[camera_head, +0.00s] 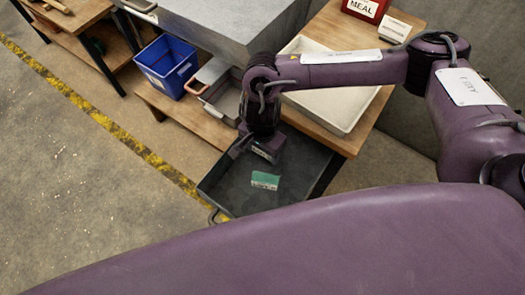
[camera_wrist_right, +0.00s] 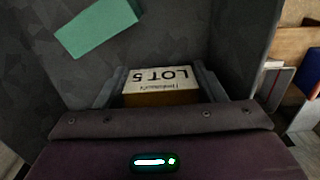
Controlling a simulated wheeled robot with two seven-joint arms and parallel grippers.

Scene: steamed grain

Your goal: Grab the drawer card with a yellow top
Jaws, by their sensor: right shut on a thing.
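In the right wrist view, a card (camera_wrist_right: 160,76) has a cream label reading LOT 5 and an ochre-yellow strip along its near edge. It sits between the two fingers of my right gripper (camera_wrist_right: 160,88), which is shut on it. My left gripper is not in view.
A wooden table (camera_head: 352,138) with a pale tray (camera_head: 345,112) stands behind, under my right arm. A blue bin (camera_head: 166,66) and a grey metal pan (camera_head: 222,98) stand at upper left. The concrete floor at left is open.

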